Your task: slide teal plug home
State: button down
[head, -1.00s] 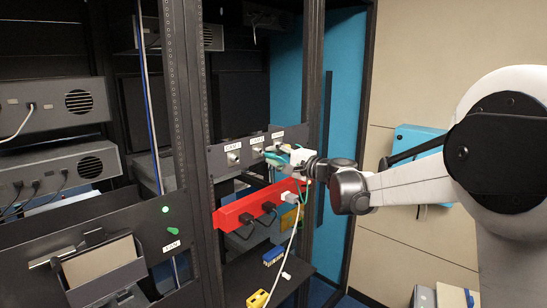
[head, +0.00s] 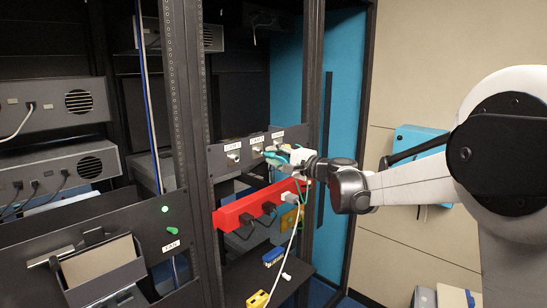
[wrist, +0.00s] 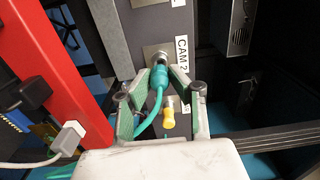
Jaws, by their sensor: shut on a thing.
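The teal plug (wrist: 159,78) is between the fingertips of my gripper (wrist: 161,72) in the wrist view. Its front end meets the round metal socket (wrist: 159,56) beside the CAM 2 label (wrist: 182,56). I cannot tell how deep it sits. A teal cable (wrist: 153,115) curves back from the plug between the fingers. In the head view my gripper (head: 289,156) is at the panel (head: 246,148) with the CAM labels, and the fingers and cable partly hide the plug.
A red power strip (head: 245,211) with dark plugs and a white plug (wrist: 69,134) lies just below the panel. A yellow-tipped connector (wrist: 169,116) shows between the fingers. A black rack post (head: 311,100) stands close to my gripper.

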jog(key=shift+x, duration=1.25)
jog(key=c, duration=1.5)
grip_release()
jog(key=v, duration=1.2)
jog(key=s+d+f+n+g+h+b, duration=0.1)
jog(key=s+d+f+h, duration=0.3)
jog(key=s+f, duration=0.4)
jog(key=s+d+f+n+g+h+b, duration=0.2)
jog(key=s+d+f+n+h+b, duration=0.2)
jog(key=s, duration=1.5)
jog(key=s+d+f+n+g+h+b, duration=0.1)
jog(key=s+d+f+n+h+b, duration=0.1)
jog(key=s+d+f+h, duration=0.3)
jog(key=shift+s+d+f+n+h, duration=0.15)
jog(key=shift+s+d+f, duration=0.5)
jog(key=shift+s+f, duration=0.65)
jog(key=shift+s+d+f+n+h, duration=0.1)
jog(key=shift+s+d+f+n, duration=0.1)
jog(key=shift+s+d+f, duration=1.05)
jog(key=shift+s+f+n+h, duration=0.15)
jog(key=shift+s+f, duration=0.75)
jog(key=shift+s, duration=0.95)
